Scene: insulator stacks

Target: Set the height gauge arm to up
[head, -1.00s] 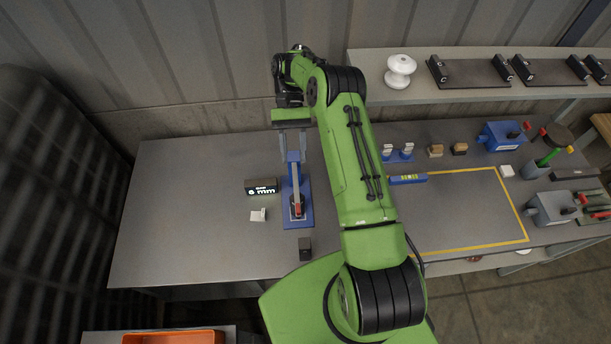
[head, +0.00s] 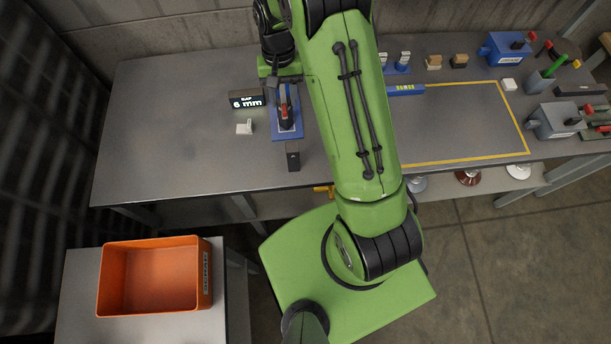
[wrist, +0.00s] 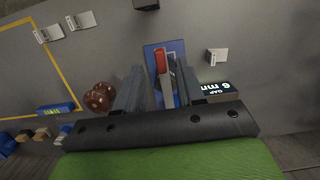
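The height gauge (head: 287,132) stands on its blue base on the grey bench. Its arm shows in the wrist view as a grey bar with a red end (wrist: 161,62), lying between my two fingers; I cannot tell its exact tilt. My gripper (wrist: 158,82) is open around the bar, with visible space at the sides, and no firm contact shows. In the head view my wrist is over the gauge's far end and hides the fingers and part of the gauge.
An orange bin (head: 152,278) sits on a side table. The yellow-outlined area (head: 464,156) is mostly clear.

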